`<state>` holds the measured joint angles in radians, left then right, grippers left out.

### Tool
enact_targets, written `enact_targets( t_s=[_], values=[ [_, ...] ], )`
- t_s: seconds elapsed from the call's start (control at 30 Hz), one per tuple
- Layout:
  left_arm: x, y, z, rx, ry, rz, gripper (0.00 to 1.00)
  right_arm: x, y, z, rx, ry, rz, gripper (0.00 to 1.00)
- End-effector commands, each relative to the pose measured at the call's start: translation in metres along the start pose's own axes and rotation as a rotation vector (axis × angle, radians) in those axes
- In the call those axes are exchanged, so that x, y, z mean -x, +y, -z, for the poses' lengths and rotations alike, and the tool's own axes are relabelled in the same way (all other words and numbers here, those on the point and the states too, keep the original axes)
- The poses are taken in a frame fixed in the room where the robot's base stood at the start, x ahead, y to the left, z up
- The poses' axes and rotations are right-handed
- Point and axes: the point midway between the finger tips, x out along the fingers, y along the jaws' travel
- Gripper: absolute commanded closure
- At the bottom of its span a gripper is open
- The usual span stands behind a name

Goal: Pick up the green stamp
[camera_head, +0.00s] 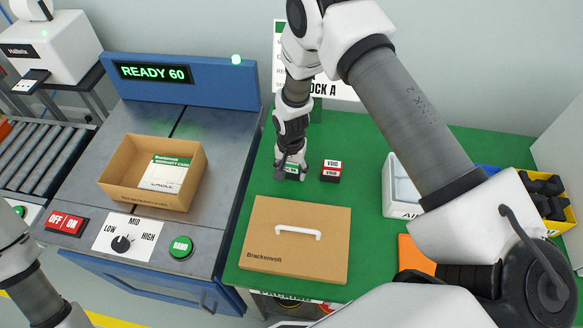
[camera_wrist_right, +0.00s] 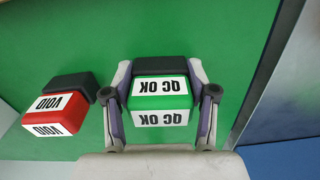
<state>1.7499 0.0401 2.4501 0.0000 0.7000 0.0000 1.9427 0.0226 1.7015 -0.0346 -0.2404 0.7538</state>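The green stamp (camera_wrist_right: 160,102) has white QC OK labels and a black part at its far end. It stands on the green table top (camera_head: 365,150). In the head view the stamp (camera_head: 291,173) shows only partly below my right gripper (camera_head: 291,163). In the right wrist view my right gripper (camera_wrist_right: 160,85) has one finger on each side of the stamp, close against its sides; it looks shut on it. Any gap below the stamp cannot be made out. My left arm shows at the lower left of the head view; its gripper is out of view.
A red VOID stamp (camera_head: 331,172) stands just right of the green one. A closed cardboard case (camera_head: 296,262) with a white handle lies in front. A white bin (camera_head: 391,200) stands at right.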

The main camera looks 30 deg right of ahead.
Motion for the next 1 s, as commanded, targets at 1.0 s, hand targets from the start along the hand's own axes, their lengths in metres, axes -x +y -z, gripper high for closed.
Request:
enact_targets(
  t_s=[1.0],
  values=[
    [-0.018,0.000,0.000,0.000,0.000,0.000,0.60,0.100,0.000,0.000,0.000,-0.001,0.000,0.78]
  ],
)
